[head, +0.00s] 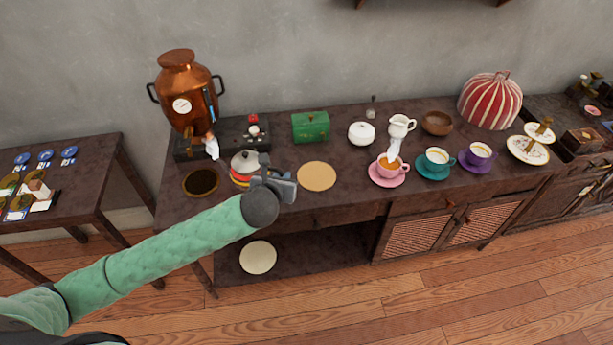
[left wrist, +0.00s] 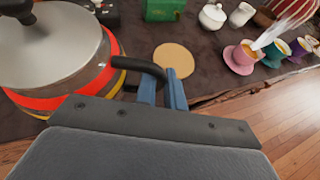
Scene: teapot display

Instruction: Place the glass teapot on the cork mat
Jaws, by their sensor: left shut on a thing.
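I cannot tell whether the pot's base touches the counter. The round tan cork mat (head: 317,176) lies flat and bare to the right of the pot. My right gripper is not in view.
A copper samovar (head: 180,90) stands behind left, near a dark round mat (head: 201,183). A green box (head: 310,126) and white sugar bowl (head: 361,133) stand behind the cork mat. The pink cup (head: 390,166) stands right of it. The counter (head: 345,190) between is clear.

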